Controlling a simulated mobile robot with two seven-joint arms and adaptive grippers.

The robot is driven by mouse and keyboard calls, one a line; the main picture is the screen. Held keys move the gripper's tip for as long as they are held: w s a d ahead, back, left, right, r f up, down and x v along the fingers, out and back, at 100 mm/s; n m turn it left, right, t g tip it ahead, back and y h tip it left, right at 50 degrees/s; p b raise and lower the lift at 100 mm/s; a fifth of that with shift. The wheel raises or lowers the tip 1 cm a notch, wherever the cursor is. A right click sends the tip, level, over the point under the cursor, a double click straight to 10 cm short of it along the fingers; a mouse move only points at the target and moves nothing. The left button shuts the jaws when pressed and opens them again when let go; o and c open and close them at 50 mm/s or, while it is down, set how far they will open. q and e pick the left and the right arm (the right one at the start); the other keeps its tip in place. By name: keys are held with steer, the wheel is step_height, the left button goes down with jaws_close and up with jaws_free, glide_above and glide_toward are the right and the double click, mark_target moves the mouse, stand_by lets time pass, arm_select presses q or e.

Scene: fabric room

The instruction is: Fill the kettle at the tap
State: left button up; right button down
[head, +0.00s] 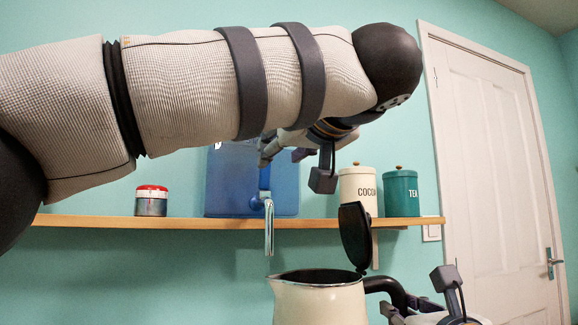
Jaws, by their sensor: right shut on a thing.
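The cream kettle (318,302) is at the bottom centre, upright, its dark lid (355,236) raised at the right of its open top. My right gripper (408,303) is shut on the kettle's black handle (388,287). A blue water container (230,180) stands on the shelf with a blue tap (266,190) at its front. A pale, glossy strip (269,228) hangs below the tap, above the kettle's spout side; I cannot tell whether it is water. My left gripper (281,155) is at the tap's top, partly hidden by my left forearm; its jaw state is unclear.
The wooden shelf (180,221) runs along the turquoise wall. A red-lidded jar (151,201) stands on its left, and a white cocoa canister (358,190) and a teal tea canister (400,194) stand on its right. A white door (492,150) is at the right.

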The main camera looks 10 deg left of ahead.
mark_target(265, 181)
arm_select(q)
steer(key=shift+v, duration=1.2)
steer(key=shift+t, duration=0.4)
steer(key=x, duration=1.2)
steer(key=shift+a, duration=0.2)
jaws_close()
